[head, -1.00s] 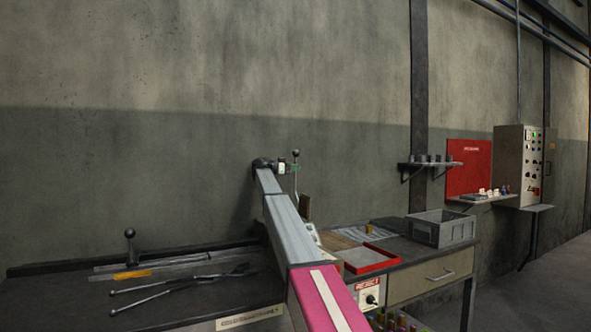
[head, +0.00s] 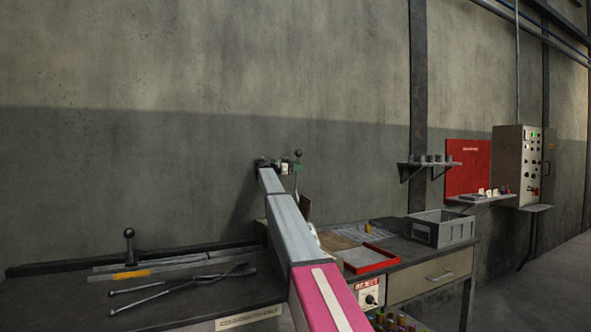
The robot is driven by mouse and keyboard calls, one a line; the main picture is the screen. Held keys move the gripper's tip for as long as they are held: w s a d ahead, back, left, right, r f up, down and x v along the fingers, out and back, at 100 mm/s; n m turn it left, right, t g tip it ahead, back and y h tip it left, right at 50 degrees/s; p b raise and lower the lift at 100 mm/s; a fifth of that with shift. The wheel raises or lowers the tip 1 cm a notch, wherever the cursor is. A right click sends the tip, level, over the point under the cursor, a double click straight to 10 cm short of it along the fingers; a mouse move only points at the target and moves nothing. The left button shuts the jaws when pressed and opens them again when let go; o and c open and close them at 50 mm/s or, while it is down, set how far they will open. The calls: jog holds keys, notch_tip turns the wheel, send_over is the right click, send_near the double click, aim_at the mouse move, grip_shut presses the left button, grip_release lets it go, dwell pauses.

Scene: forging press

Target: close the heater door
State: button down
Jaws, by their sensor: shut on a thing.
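The heater door itself cannot be made out in this view. A thin upright lever with a dark ball knob (head: 298,154) stands at the far end of my arm, near the picture's middle. My gripper (head: 294,167) is small and far off at the arm's tip. It is shut at the lever's rod, just below the knob, beside a small green part. The fingers are too small to make out clearly. My arm hides what lies below and behind the lever's foot.
A dark bench (head: 60,300) at left bears long tongs (head: 180,287) and another ball-knobbed lever (head: 129,245). At right a table bears a red tray (head: 372,264) and a grey crate (head: 441,240). A control cabinet (head: 516,165) is on the wall beyond.

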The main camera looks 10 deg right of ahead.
jog(key=s+d+f+m+y, duration=0.1)
jog(key=s+f+m, duration=0.4)
jog(key=s, duration=0.5)
jog(key=s+d+f+m+t+y, duration=0.1)
jog(key=s+d+f+m, duration=0.3)
jog(key=s, duration=0.7)
jog(key=shift+s+d+f+m, duration=0.25)
jog(key=shift+f+m, duration=0.85)
jog(key=shift+f, duration=1.2)
jog(key=shift+w, duration=0.1)
jog(key=c, duration=1.2)
grip_release()
jog(key=v, duration=1)
jog(key=shift+s+a, duration=0.25)
jog(key=shift+a, duration=0.1)
